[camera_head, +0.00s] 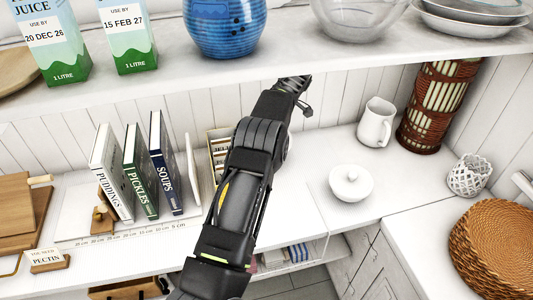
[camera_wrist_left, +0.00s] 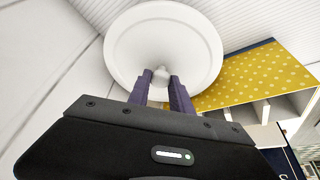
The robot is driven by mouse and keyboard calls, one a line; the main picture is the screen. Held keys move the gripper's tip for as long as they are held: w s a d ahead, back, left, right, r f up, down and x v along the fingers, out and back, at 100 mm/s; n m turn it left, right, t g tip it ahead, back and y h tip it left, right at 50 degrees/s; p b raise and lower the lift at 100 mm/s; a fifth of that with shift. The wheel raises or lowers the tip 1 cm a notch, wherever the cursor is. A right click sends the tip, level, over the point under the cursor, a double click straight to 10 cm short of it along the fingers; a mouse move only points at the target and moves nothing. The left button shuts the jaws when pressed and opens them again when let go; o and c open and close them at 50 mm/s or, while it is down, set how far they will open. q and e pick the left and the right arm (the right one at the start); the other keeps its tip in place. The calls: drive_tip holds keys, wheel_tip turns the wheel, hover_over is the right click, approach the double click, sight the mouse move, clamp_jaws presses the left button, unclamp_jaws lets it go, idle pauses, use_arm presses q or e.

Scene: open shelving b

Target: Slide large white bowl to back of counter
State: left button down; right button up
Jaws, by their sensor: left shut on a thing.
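My right gripper is not in view.
A yellow dotted box (camera_wrist_left: 250,78) with compartments stands close beside the held bowl; it also shows left of my arm (camera_head: 220,140). Several books (camera_head: 140,170) stand further left. A white pitcher (camera_head: 375,123) and a dark red lantern (camera_head: 440,105) are right. A shelf (camera_head: 150,88) overhangs.

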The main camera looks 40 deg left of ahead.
use_arm(q)
drive_tip(key=shift+f+b, duration=0.4)
drive_tip(key=shift+f, duration=0.2)
drive_tip(key=c, duration=1.1)
unclamp_jaws()
drive_tip(key=shift+r, duration=0.1)
drive_tip(key=shift+d+r, duration=0.15)
drive_tip(key=shift+r, duration=0.1)
drive_tip(key=v, duration=0.7)
drive_tip(key=shift+b, duration=0.4)
drive_tip(key=shift+d, duration=0.1)
